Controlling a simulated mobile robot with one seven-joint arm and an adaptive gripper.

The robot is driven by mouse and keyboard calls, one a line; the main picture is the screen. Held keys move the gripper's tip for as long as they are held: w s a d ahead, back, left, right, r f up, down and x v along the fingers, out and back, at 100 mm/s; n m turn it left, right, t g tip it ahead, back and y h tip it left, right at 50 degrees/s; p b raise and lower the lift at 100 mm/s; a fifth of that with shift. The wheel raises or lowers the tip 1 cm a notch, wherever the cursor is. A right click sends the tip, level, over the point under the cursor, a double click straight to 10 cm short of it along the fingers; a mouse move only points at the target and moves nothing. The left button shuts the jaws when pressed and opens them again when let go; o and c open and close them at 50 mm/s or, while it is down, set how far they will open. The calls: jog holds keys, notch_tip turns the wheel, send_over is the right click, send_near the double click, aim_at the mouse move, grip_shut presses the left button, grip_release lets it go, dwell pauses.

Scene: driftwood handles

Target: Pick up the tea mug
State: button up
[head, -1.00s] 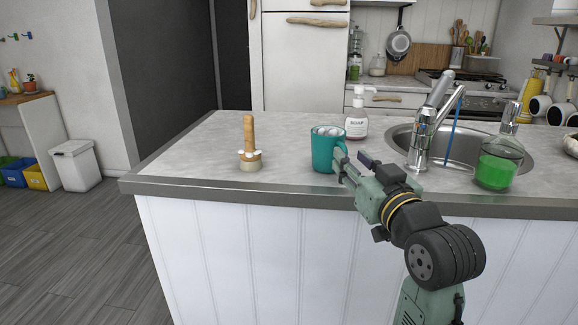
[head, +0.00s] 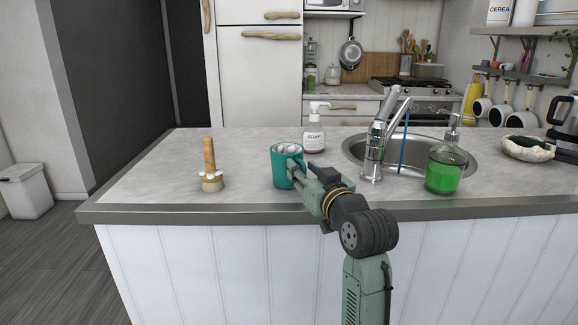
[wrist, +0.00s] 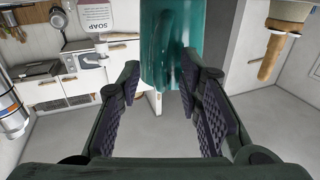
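The teal tea mug (head: 281,166) stands upright on the counter near its front edge, with pale lumps showing at its rim. My gripper (head: 297,175) is at the mug's right front side, by the handle. In the wrist view, which appears upside down, the mug (wrist: 170,40) is at the top centre. My gripper (wrist: 160,82) is open there, its two dark ridged fingers apart. The right finger overlaps the mug's edge, and the left finger is beside it. I cannot tell whether either finger touches the mug.
A wooden-handled brush (head: 209,160) stands left of the mug on the grey counter (head: 140,180). A soap bottle (head: 313,135) is behind the mug. The faucet (head: 374,150), sink and green liquid bottle (head: 444,170) are to the right. Counter between brush and mug is clear.

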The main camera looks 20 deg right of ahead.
jog(key=shift+w, duration=0.3)
jog(key=shift+c, duration=0.5)
grip_shut()
